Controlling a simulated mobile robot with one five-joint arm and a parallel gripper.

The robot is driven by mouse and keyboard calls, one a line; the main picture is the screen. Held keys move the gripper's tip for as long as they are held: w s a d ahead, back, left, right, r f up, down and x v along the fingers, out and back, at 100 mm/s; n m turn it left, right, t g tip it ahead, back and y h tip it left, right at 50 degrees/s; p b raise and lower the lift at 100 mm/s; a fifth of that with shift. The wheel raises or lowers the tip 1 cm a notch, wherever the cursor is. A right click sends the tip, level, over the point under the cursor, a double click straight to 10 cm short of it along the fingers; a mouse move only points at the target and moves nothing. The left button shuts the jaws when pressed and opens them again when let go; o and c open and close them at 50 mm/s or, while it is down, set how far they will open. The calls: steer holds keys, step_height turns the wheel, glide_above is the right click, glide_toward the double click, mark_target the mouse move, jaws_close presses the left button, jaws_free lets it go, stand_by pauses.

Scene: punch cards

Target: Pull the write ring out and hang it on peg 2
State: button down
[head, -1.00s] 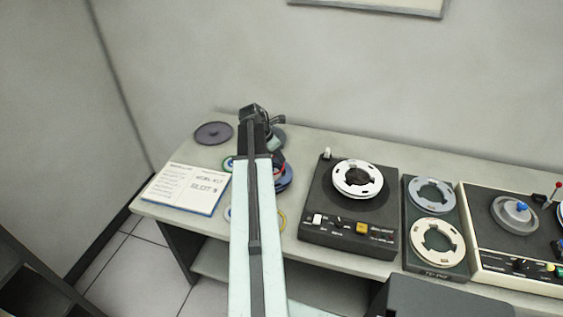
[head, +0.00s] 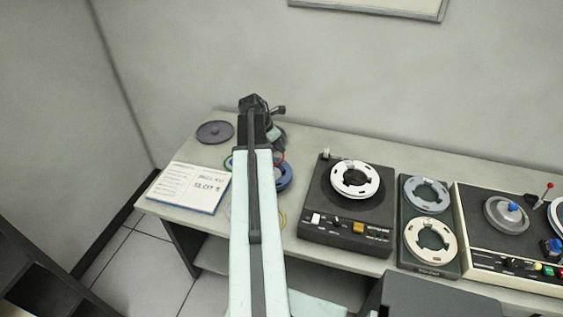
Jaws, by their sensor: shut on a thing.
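My gripper (head: 277,146) reaches down over the desk behind my own arm, which hides most of it. It is shut by a thin red ring, which I take for the write ring (head: 281,158); only a small arc of it shows. A blue reel (head: 285,178) lies just below, partly covered by my arm. I cannot tell whether the ring still touches the reel. Peg 2 cannot be made out.
A tape deck with a white reel (head: 354,179), a panel with two reels (head: 428,236) and another machine (head: 500,225) fill the right.

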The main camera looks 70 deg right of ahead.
step_height(320, 180, up, 5)
steer(key=p, duration=0.4)
step_height(320, 180, down, 2)
steer(key=shift+f+b, duration=0.1)
steer(key=shift+b, duration=0.95)
